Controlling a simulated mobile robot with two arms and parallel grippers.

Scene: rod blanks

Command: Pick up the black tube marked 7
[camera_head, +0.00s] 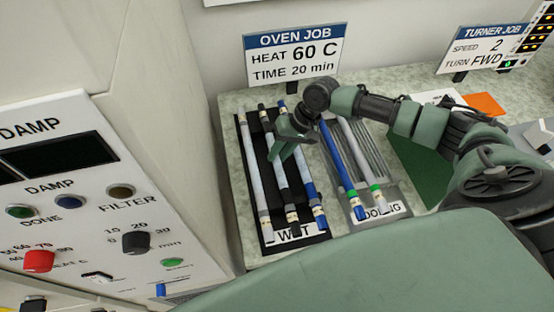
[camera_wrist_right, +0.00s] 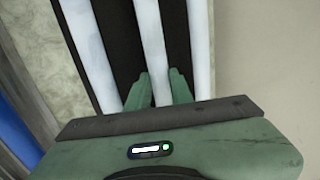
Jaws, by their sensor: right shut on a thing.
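Three tubes lie side by side in the black tray marked WET (camera_head: 251,190). The middle one is white with black end sections, the black tube (camera_head: 281,178); its number is too small to read. My right gripper (camera_head: 280,152) is over it. In the right wrist view, my right gripper's green fingers (camera_wrist_right: 158,90) are shut on the middle tube (camera_wrist_right: 150,40), one on each side. The tube appears to be in the tray still. My left gripper is not in view.
A white tube (camera_head: 258,170) lies to the left and a blue-ended tube (camera_head: 308,190) to the right, both close by. The COOLING rack (camera_head: 395,188) beside the tray holds blue and green-banded tubes. The OVEN JOB sign (camera_head: 295,55) stands behind. The DAMP panel (camera_head: 75,200) is at left.

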